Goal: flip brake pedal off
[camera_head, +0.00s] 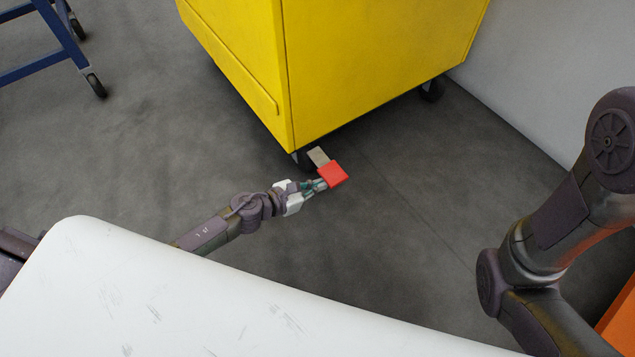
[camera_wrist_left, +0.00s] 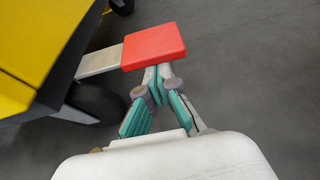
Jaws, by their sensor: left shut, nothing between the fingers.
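The brake pedal is a red block (camera_head: 333,174) on a grey metal arm (camera_head: 318,156) at the caster under the near corner of the yellow cart (camera_head: 240,60). In the left wrist view the red pedal (camera_wrist_left: 153,46) is at upper centre, with its metal arm (camera_wrist_left: 99,62) leading left to the dark wheel (camera_wrist_left: 95,103). My left gripper (camera_head: 318,184) is shut and empty, with its fingertips (camera_wrist_left: 157,72) right at the pedal's near edge, seemingly at or just under it. Whether they touch cannot be told. My right gripper is out of view.
More casters show under the yellow cart, one at its right corner (camera_head: 432,89). A blue wheeled frame (camera_head: 45,65) stands at upper left. A pale wall (camera_head: 555,60) is at the right, and an orange object (camera_head: 620,325) at lower right. The grey floor around the pedal is clear.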

